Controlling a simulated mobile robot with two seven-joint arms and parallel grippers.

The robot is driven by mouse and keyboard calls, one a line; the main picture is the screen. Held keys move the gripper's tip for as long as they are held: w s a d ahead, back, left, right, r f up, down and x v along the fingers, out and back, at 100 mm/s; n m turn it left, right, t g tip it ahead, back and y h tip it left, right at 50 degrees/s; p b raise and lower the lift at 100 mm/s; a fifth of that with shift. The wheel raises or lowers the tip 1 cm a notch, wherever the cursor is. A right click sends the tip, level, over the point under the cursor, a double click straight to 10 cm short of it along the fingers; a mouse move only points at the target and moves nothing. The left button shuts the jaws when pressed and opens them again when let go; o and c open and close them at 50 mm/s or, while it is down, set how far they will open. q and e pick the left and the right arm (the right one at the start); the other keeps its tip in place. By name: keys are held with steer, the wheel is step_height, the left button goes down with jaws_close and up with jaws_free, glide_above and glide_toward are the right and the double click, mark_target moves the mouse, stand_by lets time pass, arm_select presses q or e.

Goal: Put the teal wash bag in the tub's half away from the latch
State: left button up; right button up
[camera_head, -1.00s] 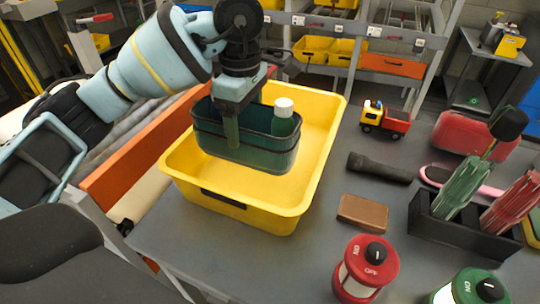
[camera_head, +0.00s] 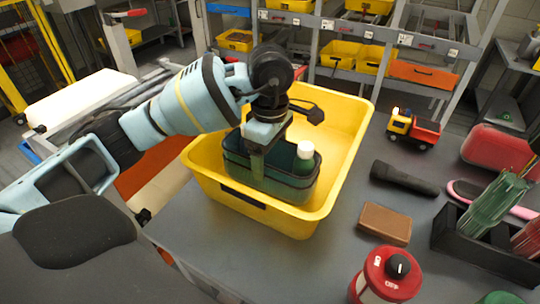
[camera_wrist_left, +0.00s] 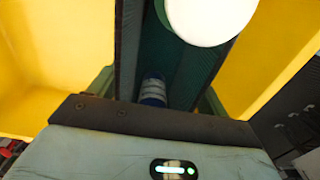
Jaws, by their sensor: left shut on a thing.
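The teal wash bag (camera_head: 287,184) is an open-topped, dark-edged bag with a white-capped bottle (camera_head: 305,150) standing in it. My left gripper (camera_head: 257,166) is shut on the bag's wall from above. The bag is upright inside the yellow tub (camera_head: 345,120), close to its near wall. That wall carries a dark latch-like strip (camera_head: 243,198). Whether the bag touches the tub's floor is hidden. In the left wrist view, the bag's inside (camera_wrist_left: 185,75) shows the white cap (camera_wrist_left: 208,15) and a blue-and-white item (camera_wrist_left: 153,92). My right gripper is out of view.
Bare tub floor shows behind and right of the bag. Right of the tub are a toy truck (camera_head: 413,130), a black flashlight (camera_head: 404,178), a brown block (camera_head: 384,223), a red-topped lantern (camera_head: 388,275) and a black holder (camera_head: 480,250). Shelves with yellow bins stand behind.

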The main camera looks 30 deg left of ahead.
arm_select(q)
steer(key=shift+f, duration=0.3)
steer(key=shift+f, duration=0.15)
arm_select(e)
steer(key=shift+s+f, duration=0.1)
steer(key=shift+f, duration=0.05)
arm_select(q)
steer(key=o, duration=1.3)
steer(key=shift+o, duration=0.2)
steer(key=shift+r, duration=0.25)
step_height(320, 180, up, 12)
steer(key=p, duration=0.1)
steer(key=shift+p, duration=0.3)
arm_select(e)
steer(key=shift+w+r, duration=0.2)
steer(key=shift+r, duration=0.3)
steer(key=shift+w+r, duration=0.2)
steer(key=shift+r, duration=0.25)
